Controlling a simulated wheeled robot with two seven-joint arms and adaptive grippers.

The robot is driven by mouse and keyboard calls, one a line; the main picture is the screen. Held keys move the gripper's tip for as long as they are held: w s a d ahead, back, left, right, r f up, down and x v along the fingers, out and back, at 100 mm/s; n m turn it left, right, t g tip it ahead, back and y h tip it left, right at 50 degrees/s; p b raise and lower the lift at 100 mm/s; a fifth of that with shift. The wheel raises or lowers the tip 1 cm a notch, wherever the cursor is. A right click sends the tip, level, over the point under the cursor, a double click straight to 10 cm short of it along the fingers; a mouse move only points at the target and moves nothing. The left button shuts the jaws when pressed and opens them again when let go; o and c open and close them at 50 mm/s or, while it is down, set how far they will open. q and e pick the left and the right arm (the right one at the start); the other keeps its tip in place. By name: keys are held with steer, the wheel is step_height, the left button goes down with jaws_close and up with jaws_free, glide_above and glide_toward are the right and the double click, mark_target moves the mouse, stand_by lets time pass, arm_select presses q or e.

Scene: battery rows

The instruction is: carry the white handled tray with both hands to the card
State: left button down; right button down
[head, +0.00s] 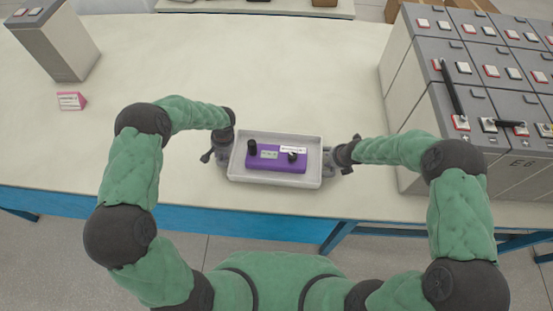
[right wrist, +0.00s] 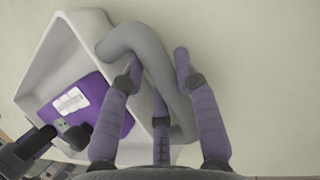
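The white tray (head: 233,170) is near the table's front edge, with a purple box (head: 275,166) with black knobs inside it. My right gripper (head: 338,160) is at the right end. In the right wrist view its fingers (right wrist: 159,66) stand apart on either side of the grey handle (right wrist: 122,40), with a gap at the right finger. The tray wall (right wrist: 88,22) shows beside it.
A grey battery (head: 60,45) stands at the back left, behind the card. Rows of grey batteries (head: 410,90) fill the table's right side, close to my right arm. The table (head: 250,70) is clear behind the tray and between it and the card.

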arm_select(q)
steer(key=shift+r, duration=0.15)
arm_select(e)
steer(key=shift+r, duration=0.2)
